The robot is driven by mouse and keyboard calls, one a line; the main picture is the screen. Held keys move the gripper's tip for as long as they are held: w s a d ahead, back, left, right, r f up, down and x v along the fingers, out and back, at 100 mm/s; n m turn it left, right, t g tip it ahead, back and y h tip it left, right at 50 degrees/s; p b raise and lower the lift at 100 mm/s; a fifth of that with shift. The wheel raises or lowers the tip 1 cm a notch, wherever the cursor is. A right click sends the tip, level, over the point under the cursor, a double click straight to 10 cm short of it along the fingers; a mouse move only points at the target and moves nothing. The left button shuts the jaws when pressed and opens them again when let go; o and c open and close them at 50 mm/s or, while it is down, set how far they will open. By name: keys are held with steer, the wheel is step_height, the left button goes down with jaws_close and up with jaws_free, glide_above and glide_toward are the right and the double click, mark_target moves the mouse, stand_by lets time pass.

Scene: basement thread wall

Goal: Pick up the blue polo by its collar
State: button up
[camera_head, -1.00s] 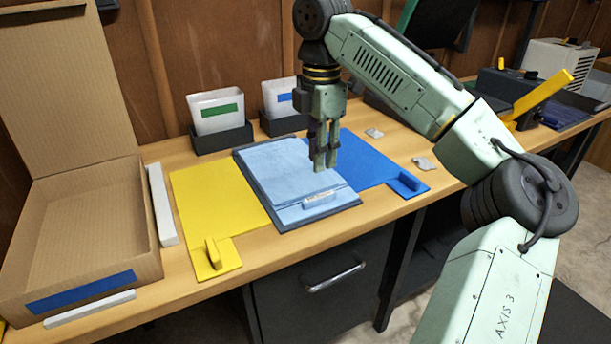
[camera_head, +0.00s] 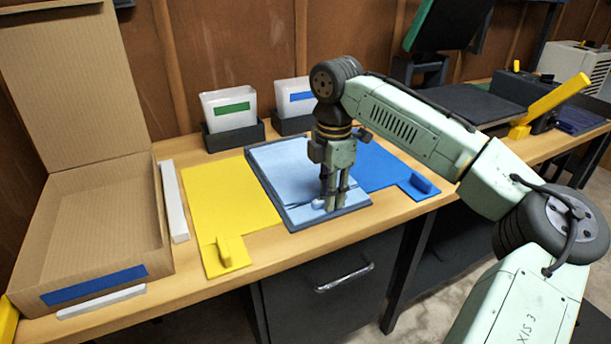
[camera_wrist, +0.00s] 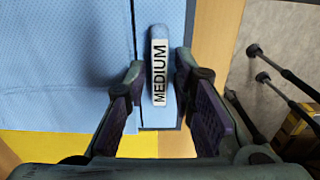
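My gripper (camera_head: 331,209) points down over that front edge.
Yellow (camera_head: 232,200) and blue (camera_head: 385,165) panels flank the board. An open cardboard box (camera_head: 105,272) stands at the left. Bins with green (camera_head: 231,112) and blue (camera_head: 296,97) labels stand behind. The bench's front edge is close to the board.

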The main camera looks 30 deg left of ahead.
steer(key=shift+c, duration=0.5)
jaws_close()
steer(key=shift+r, duration=0.15)
